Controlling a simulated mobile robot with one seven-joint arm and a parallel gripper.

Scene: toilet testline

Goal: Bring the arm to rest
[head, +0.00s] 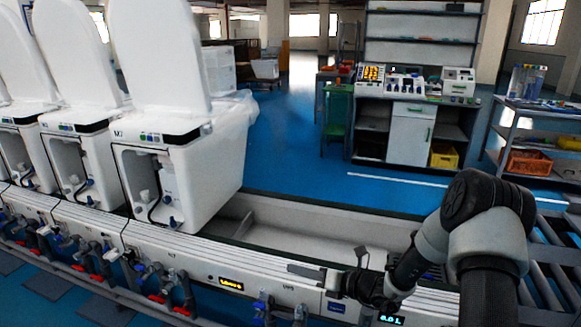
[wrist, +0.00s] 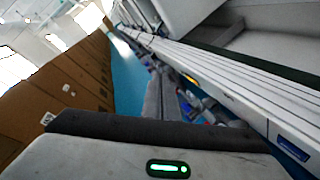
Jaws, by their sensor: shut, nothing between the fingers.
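My arm reaches in from the lower right in the head view, bent at a dark elbow. My gripper (head: 306,271) points left, over or close to the front rail of the test line; the exact gap is hard to tell. In the wrist view its grey fingers (wrist: 162,95) lie close together, with nothing seen between them. A green light shows on the housing in the foreground there.
White toilets (head: 185,165) with raised lids stand on the line (head: 230,262) at the left. Valves with red and blue handles line its front. The tray right of the nearest toilet is empty. A workbench (head: 409,135) and shelf cart (head: 510,140) stand behind on blue floor.

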